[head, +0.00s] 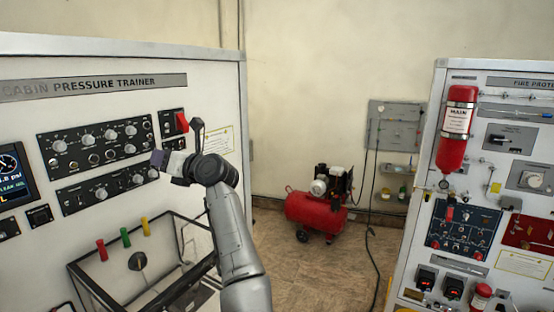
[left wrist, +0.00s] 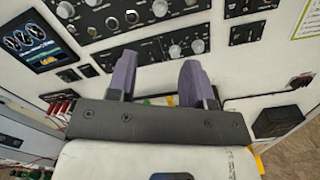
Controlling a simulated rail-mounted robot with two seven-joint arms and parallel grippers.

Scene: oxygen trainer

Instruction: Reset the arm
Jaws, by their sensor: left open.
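My left arm reaches up in the middle of the head view. My left gripper (head: 161,158) is in front of the cabin pressure trainer panel (head: 205,95), at the right end of the lower knob strip. In the left wrist view its two purple fingers (left wrist: 157,82) stand apart with nothing between them. They point at the panel below a strip of knobs (left wrist: 172,50). Whether the fingertips touch the panel I cannot tell. A red switch cover (head: 181,122) sits just above the gripper in the head view. My right gripper is in neither view.
A frame with red, green and yellow handles (head: 124,238) juts out below the panel. A red compressor (head: 316,210) stands on the floor behind. The fire protection panel (head: 490,180) stands at the right. Open floor lies between the two panels.

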